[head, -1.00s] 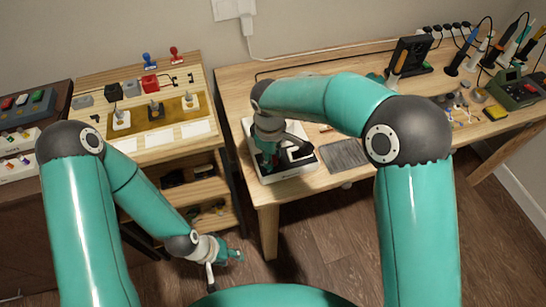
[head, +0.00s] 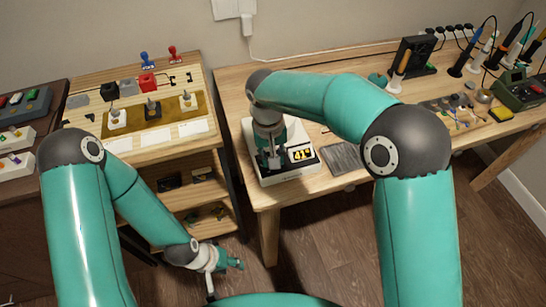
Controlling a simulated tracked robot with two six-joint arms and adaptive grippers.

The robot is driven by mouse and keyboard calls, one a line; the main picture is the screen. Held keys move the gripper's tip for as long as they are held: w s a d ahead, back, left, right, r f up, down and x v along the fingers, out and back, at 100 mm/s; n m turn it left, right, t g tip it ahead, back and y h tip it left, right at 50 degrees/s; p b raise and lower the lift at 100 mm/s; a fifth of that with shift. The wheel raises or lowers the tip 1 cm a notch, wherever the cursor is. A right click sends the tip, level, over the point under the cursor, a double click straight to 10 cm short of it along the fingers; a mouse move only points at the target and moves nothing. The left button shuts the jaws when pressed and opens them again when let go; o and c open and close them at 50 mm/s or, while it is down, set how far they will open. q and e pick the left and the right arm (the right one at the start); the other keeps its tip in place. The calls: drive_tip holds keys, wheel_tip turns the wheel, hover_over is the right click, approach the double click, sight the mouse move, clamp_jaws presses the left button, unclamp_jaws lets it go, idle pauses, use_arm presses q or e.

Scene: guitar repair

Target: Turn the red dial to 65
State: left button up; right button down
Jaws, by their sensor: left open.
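A white box-shaped device (head: 283,178) stands on the workbench, with a small lit yellow display (head: 301,153) that appears to read about 41. The red dial is not visible; my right gripper may be covering it. My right gripper (head: 271,160) points down over the left part of the device, and its fingers are partly hidden, so I cannot tell whether they are open or touch anything. My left gripper (head: 238,265) hangs low, open and empty, in front of the shelf unit and well away from the device.
The wooden workbench (head: 228,103) holds a grey mat (head: 344,157) right of the device, and soldering tools and a green unit (head: 519,91) further right. At the left, a shelf unit carries toggle switches on a brass plate (head: 172,108) and a red block (head: 147,82).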

drive_tip(key=m, duration=0.5)
drive_tip(key=shift+w+r+m+b, duration=0.1)
drive_tip(key=shift+w+m+b, duration=0.1)
drive_tip(key=shift+m+b, duration=0.15)
drive_tip(key=m, duration=0.5)
drive_tip(key=shift+r, duration=0.1)
drive_tip(key=c, duration=1)
unclamp_jaws()
drive_tip(key=shift+o, duration=0.7)
